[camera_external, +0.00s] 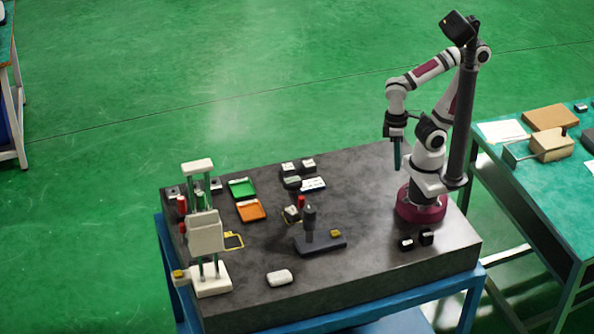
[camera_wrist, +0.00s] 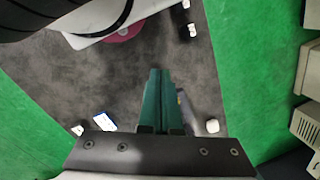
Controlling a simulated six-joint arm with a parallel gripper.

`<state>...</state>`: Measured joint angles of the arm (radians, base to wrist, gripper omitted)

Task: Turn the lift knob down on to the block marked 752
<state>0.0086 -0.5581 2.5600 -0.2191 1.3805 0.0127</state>
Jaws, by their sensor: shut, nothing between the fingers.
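My gripper (camera_external: 397,160) hangs over the right part of the dark table, high and apart from the things on it. Its long green fingers (camera_wrist: 159,90) lie together, with nothing seen between them. A white stand with green columns (camera_external: 203,225) stands at the table's left end, with red parts and a yellow piece low on its side. I cannot tell which part is the lift knob. Small blocks with pale tops (camera_external: 308,164) sit at the back middle. No marking is readable, so I cannot tell which block is 752.
A green tray (camera_external: 241,188) and an orange tray (camera_external: 251,210) lie mid-table. A dark post on a base (camera_external: 310,222) stands nearer the front, beside a white rounded piece (camera_external: 280,277). Two dark blocks (camera_external: 426,237) are near my base.

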